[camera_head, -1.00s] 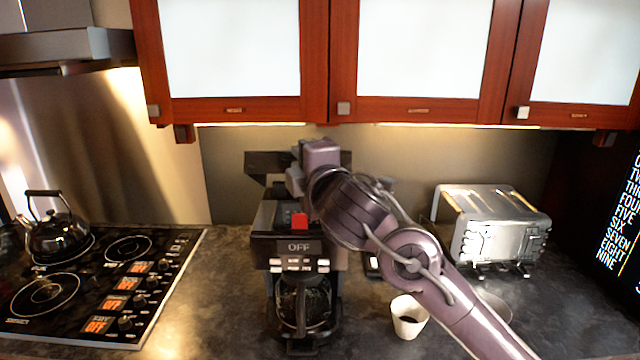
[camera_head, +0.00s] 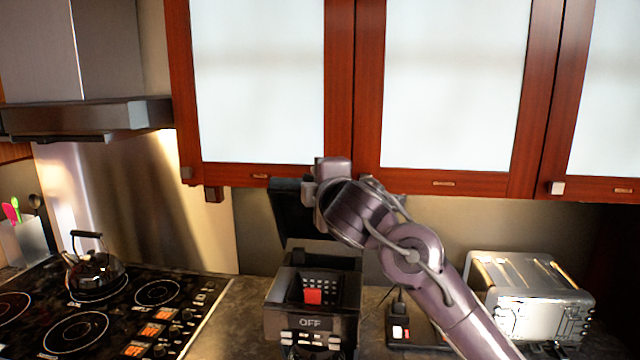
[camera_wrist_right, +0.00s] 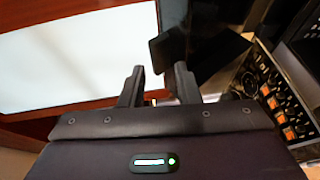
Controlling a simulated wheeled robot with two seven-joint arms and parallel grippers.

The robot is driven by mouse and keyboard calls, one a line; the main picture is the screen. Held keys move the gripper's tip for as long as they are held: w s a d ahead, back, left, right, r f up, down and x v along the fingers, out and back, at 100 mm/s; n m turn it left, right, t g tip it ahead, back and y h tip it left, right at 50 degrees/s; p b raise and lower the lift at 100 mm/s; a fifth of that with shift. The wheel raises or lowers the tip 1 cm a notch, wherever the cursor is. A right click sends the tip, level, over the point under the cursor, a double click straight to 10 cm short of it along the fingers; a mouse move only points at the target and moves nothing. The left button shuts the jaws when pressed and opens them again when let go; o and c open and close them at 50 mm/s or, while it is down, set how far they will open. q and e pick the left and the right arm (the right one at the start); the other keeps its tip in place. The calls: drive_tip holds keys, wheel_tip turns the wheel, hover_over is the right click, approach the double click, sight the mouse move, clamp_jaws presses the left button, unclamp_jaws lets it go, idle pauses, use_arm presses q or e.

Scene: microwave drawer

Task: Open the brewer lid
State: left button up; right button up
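The coffee brewer (camera_head: 310,320) stands on the counter with its basket open at the top and a red piece inside. Its black lid (camera_head: 292,212) is raised and tilted up behind the basket. My right gripper (camera_head: 308,192) is at the upper right part of the lid, and the fingertips are mostly hidden in the head view. In the right wrist view its two fingers (camera_wrist_right: 160,85) are apart with nothing between them. A dark panel, seemingly the lid (camera_wrist_right: 198,45), is just beyond the fingertips; I cannot tell whether they touch. My left gripper is not in view.
Red-framed cabinets (camera_head: 345,90) hang close above and behind the gripper. A toaster (camera_head: 530,295) is to the right, with a small black device (camera_head: 415,332) beside the brewer. The stovetop (camera_head: 110,310) with a kettle (camera_head: 92,272) is to the left.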

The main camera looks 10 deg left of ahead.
drive_tip(key=s+d+r+p, duration=0.3)
drive_tip(key=r+p, duration=0.1)
drive_tip(key=r, duration=0.3)
drive_tip(key=shift+s+d+p, duration=0.15)
drive_tip(key=shift+s+p, duration=0.2)
idle(0.4)
idle(0.4)
drive_tip(key=b+v, duration=0.2)
drive_tip(key=v, duration=0.5)
drive_tip(key=shift+s, duration=0.35)
drive_tip(key=shift+d, duration=0.2)
drive_tip(key=shift+c, duration=0.3)
